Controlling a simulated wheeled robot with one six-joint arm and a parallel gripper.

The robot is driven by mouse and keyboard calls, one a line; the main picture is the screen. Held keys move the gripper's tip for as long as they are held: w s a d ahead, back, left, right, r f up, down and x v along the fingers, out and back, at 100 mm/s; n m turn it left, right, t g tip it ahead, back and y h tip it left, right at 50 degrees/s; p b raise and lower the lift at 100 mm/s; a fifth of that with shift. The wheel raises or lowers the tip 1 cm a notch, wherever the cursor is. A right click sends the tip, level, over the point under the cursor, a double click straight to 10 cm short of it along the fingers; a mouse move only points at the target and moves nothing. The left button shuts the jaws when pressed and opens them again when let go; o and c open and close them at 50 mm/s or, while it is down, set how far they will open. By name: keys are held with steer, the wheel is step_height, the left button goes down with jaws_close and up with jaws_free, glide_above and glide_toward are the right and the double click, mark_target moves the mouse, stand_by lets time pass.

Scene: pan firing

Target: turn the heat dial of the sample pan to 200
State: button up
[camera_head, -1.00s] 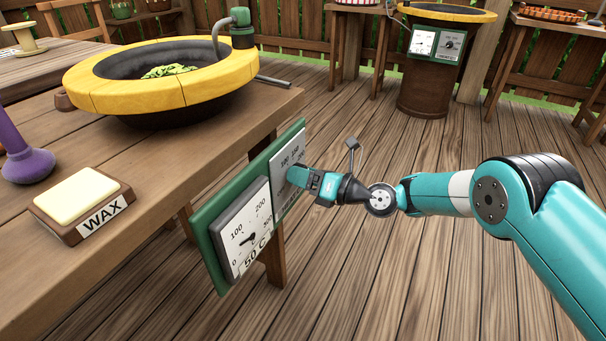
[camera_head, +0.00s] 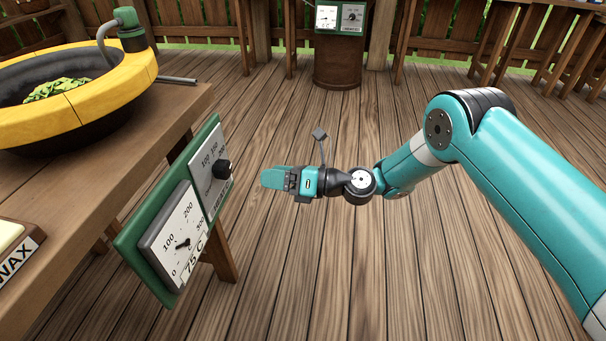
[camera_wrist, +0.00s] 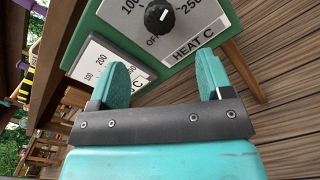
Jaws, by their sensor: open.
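The heat dial is a black knob (camera_head: 222,168) on a white scale plate, on the green panel (camera_head: 130,244) at the table's side. In the wrist view the knob (camera_wrist: 159,16) shows a white mark, with OFF below it and "HEAT C" on the plate; its exact setting is hard to read. The gauge (camera_head: 180,238) beside it reads 75 C. The near pan (camera_head: 108,92) has a yellow rim and holds green pieces. My gripper (camera_head: 268,178) is open and empty, to the right of the knob and apart from it. Its fingers (camera_wrist: 162,76) also show in the wrist view.
The wooden table (camera_head: 165,118) carries the pan and a WAX block (camera_head: 12,240) at left. A brown barrel stand (camera_head: 337,62) with a second panel (camera_head: 339,18) stands at the back. The plank floor around my arm is clear.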

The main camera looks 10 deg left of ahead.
steer(key=d+b, duration=0.6)
steer(key=b, duration=0.6)
steer(key=shift+s, duration=0.25)
steer(key=shift+r, duration=0.1)
steer(key=s+d+r+n+g+h, duration=0.1)
steer(key=s+d+r+n+h, duration=0.25)
steer(key=s+n, duration=0.4)
steer(key=s+d+r+n+g+h, duration=0.15)
steer(key=s+r+n+h, duration=0.25)
steer(key=n, duration=0.7)
steer(key=s+d+n+h, duration=0.7)
steer(key=s+d+n, duration=0.8)
step_height(320, 180, up, 37)
steer(key=p, duration=3.6)
steer(key=shift+w+a+t+y, duration=0.15)
steer(key=shift+w+t+y, duration=0.05)
steer(key=shift+t+y, duration=0.2)
